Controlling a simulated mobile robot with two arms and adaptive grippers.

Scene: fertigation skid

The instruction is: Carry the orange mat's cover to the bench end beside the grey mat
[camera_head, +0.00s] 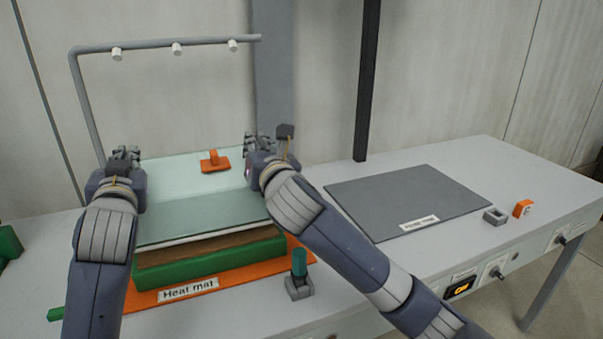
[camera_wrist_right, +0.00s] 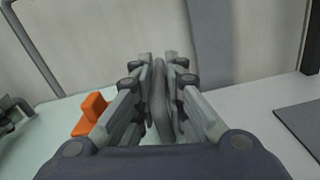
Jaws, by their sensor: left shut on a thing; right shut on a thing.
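The clear, pale-green cover (camera_head: 190,205) with an orange knob (camera_head: 215,161) on top is over a green tray (camera_head: 210,265) of brown soil on the orange mat (camera_head: 145,303), labelled "Heat mat". I cannot tell whether the cover is clear of the tray. My left gripper (camera_head: 125,157) is shut at the cover's left side. My right gripper (camera_head: 260,145) is at its right side; in the right wrist view its fingers (camera_wrist_right: 165,95) are shut on a grey upright piece, seemingly the cover's handle. The left fingers' contact is hidden. The grey mat (camera_head: 405,200) lies bare to the right.
A grey pipe (camera_head: 165,44) with nozzles arches behind the cover. A dark post (camera_head: 367,80) stands behind the grey mat. A green-topped piece (camera_head: 299,265) stands by the orange mat. A grey block (camera_head: 495,216) and orange piece (camera_head: 523,208) sit right; the bench end (camera_head: 490,165) has free room.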

